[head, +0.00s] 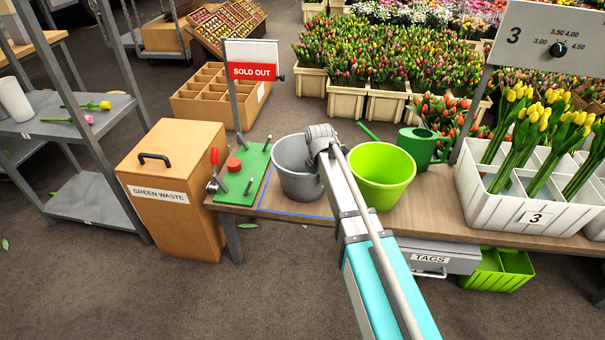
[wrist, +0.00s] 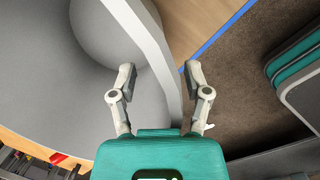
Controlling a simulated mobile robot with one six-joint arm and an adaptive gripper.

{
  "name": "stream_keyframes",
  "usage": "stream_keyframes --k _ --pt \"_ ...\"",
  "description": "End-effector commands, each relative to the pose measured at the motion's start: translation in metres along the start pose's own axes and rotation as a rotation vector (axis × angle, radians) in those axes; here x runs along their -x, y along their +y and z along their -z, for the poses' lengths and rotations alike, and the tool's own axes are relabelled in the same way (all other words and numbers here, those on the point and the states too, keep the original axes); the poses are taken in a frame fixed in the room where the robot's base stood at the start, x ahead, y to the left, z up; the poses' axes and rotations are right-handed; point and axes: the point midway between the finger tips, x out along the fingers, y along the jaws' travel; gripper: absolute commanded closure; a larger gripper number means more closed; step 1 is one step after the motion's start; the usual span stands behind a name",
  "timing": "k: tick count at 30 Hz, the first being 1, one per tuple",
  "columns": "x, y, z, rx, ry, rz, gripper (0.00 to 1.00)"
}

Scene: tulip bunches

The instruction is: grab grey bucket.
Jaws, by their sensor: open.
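The grey bucket (head: 291,160) stands upright on the wooden bench, inside a blue outline, between the green board and the lime bucket. My arm reaches over its right side in the head view, and my fingers are hidden there. In the wrist view my gripper (wrist: 160,76) is open over the bucket's rim. The bucket's grey inside (wrist: 60,95) fills the left of that view. The left finger is over the inside and the right finger over the outside, with the wall between them. I cannot tell whether either finger touches it.
A lime bucket (head: 382,176) stands close on the right, with a green watering can (head: 418,144) behind it. A green board (head: 243,178) with a lever is at left. A white tulip crate (head: 490,215) stands further right. The wooden bench (head: 425,222) has little bare room.

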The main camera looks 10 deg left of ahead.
Motion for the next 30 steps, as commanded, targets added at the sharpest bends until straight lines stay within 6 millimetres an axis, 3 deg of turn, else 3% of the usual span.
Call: stream_keyframes --k 14,24,30 --pt "0.0004 0.0 -0.0001 0.0 0.0 0.0 0.37" --pt "0.0004 -0.0001 -0.0003 0.0 0.0 0.0 1.0" --pt "0.0003 -0.0002 -0.0004 -0.001 0.0 0.001 1.0"
